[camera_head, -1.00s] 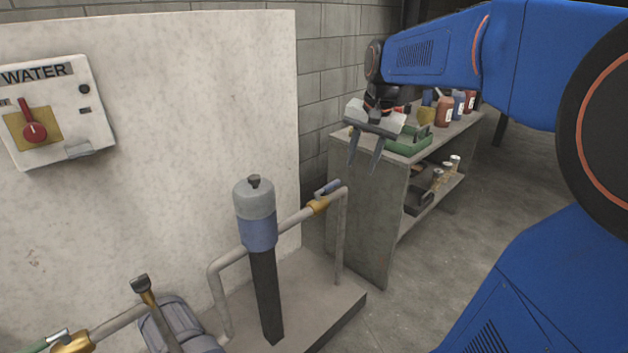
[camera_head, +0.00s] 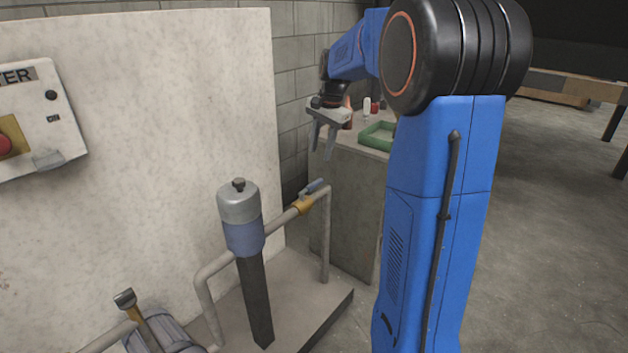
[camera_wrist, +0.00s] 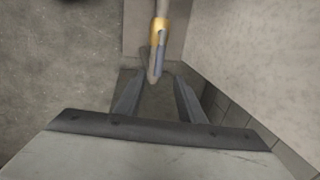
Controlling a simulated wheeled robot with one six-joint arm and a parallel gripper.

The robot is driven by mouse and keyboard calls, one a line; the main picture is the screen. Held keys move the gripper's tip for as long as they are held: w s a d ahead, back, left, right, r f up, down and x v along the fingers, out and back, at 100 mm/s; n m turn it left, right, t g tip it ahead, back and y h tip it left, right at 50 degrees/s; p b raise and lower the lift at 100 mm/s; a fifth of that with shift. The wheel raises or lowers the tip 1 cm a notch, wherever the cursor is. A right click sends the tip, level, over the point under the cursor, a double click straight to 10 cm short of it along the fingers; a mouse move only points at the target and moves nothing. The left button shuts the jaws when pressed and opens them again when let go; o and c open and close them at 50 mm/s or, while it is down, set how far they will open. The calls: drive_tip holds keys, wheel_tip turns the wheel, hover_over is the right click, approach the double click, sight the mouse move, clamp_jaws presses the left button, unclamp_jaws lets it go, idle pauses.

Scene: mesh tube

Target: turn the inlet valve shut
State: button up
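A valve with a brass body (camera_head: 303,206) and a blue-grey lever (camera_head: 314,187) sits on the grey pipe right of the filter, at the top bend. No label shows whether it is the inlet valve. My gripper (camera_head: 322,153) is open and empty, pointing down above this valve, apart from it. In the wrist view my gripper (camera_wrist: 159,82) has its fingers spread. The lever (camera_wrist: 157,60) appears just beyond and between the fingertips, lying lengthwise in the picture, with the brass body (camera_wrist: 160,28) at the top.
The cylindrical filter (camera_head: 240,205) stands on a dark post, left of the valve. A pale wall panel (camera_head: 150,120) with a water control box (camera_head: 50,120) is behind. A workbench (camera_head: 345,200) with a green tray (camera_head: 378,135) stands close behind on the right.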

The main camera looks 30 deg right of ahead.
sight(314, 183)
drive_tip(key=f, duration=0.4)
drive_tip(key=w+f, duration=0.1)
drive_tip(key=f, duration=0.3)
drive_tip(key=w+f, duration=0.1)
drive_tip(key=f, duration=0.3)
drive_tip(key=shift+w+a+f, duration=0.15)
drive_tip(key=shift+a+f, duration=0.2)
drive_tip(key=shift+a, duration=0.05)
clamp_jaws()
